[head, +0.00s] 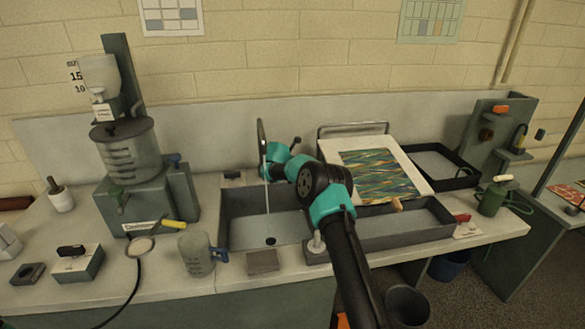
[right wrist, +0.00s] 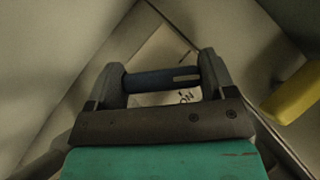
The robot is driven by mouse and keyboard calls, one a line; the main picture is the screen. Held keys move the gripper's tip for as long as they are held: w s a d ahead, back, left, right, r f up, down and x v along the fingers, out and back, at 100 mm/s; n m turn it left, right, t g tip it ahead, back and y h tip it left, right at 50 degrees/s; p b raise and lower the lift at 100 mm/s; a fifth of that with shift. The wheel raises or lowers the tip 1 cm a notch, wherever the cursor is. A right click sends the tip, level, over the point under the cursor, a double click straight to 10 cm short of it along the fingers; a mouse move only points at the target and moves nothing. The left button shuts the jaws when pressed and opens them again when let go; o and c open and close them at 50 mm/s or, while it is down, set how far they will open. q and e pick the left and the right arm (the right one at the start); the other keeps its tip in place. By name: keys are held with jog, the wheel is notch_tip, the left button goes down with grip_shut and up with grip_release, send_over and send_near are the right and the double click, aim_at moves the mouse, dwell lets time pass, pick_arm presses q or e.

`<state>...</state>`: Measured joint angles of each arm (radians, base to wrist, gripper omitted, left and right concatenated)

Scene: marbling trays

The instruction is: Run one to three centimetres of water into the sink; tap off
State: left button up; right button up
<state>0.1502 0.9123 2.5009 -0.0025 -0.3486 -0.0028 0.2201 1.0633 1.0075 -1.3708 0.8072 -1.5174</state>
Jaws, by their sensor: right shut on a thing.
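The grey sink (head: 236,206) is set in the bench at the middle of the head view, with a dark round drain or plug (head: 270,241) on its pale floor. The dark tap (head: 261,133) rises at its back edge. A thin pale stream of water (head: 267,197) falls from it into the sink. I cannot tell the water depth. My right gripper (right wrist: 162,70) is at the tap, shut on a dark blue bar, apparently the tap lever (right wrist: 150,80). A pale plate with "ON" lettering (right wrist: 186,97) shows behind the bar. My left gripper is out of view.
A dark tray (head: 425,222) and a marbled sheet (head: 380,175) lie to the right. A yellow thing (right wrist: 292,92) is close to my right gripper.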

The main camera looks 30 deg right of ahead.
jog(key=shift+m+g+h, duration=0.5)
jog(key=shift+m+g, duration=0.4)
jog(key=shift+m, duration=0.4)
jog(key=shift+m+g, duration=0.3)
jog(key=o, duration=0.9)
jog(key=shift+r, duration=0.1)
jog(key=shift+s+a+r, duration=0.15)
jog(key=shift+a+r, duration=0.3)
jog(key=s+a, duration=0.1)
jog(key=a, duration=0.2)
jog(key=s+a, duration=0.1)
jog(key=a, duration=0.3)
jog(key=s+a, duration=0.1)
jog(key=a, duration=0.3)
jog(key=shift+s+a+f, duration=0.1)
jog(key=shift+s+a, duration=0.05)
jog(key=shift+a, duration=0.05)
